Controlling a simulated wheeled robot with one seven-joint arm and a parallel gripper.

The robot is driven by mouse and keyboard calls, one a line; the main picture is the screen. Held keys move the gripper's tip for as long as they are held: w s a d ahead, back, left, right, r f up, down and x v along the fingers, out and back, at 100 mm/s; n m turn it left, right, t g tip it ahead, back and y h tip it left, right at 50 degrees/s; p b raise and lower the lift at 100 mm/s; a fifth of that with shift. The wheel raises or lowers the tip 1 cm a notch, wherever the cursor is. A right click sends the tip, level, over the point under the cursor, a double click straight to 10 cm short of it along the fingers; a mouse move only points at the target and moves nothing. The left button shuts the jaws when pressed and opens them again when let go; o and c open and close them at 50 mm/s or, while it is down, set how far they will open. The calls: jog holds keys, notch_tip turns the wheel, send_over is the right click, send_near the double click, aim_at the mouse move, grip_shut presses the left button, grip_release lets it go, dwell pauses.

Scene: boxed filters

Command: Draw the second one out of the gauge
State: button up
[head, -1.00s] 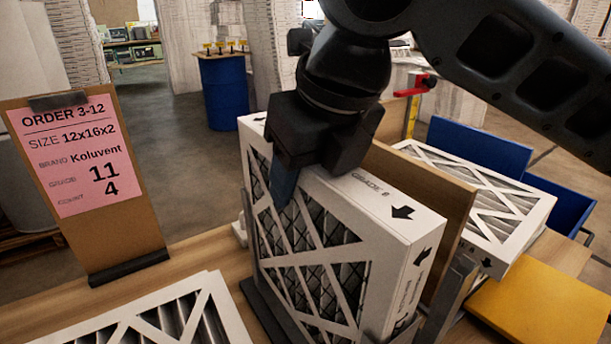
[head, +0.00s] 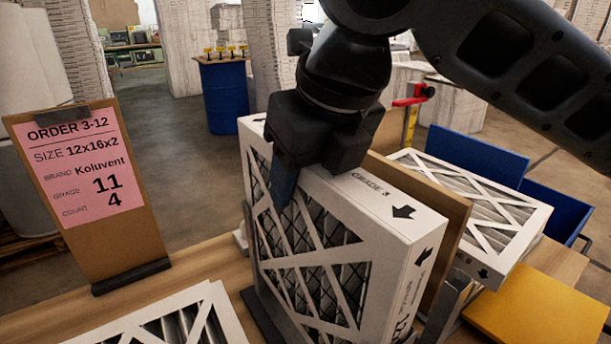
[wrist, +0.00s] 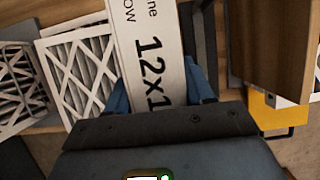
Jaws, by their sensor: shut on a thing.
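An upright white-framed filter (head: 330,240) stands in the gauge (head: 262,318), a dark slotted holder on the bench. Its top edge reads "GRADE 8" with an arrow. My gripper (head: 285,185) is shut on this filter's top edge, one blue finger showing on its near face. In the wrist view the filter's top edge (wrist: 148,50) reads "12x1" between the two blue fingers (wrist: 160,92). A brown board (head: 440,215) stands close behind the filter. The filter's lower end is partly hidden by the gauge.
An order card (head: 90,165) reads size 12x16x2, Koluvent, grade 11, count 4. Another filter (head: 200,318) lies at front left.

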jog(key=shift+r, duration=0.15)
jog(key=shift+r+p, duration=3.25)
jog(key=shift+r, duration=0.7)
jog(key=shift+r+p, duration=1.2)
jog(key=shift+r, duration=2.85)
jog(key=shift+r, duration=1.05)
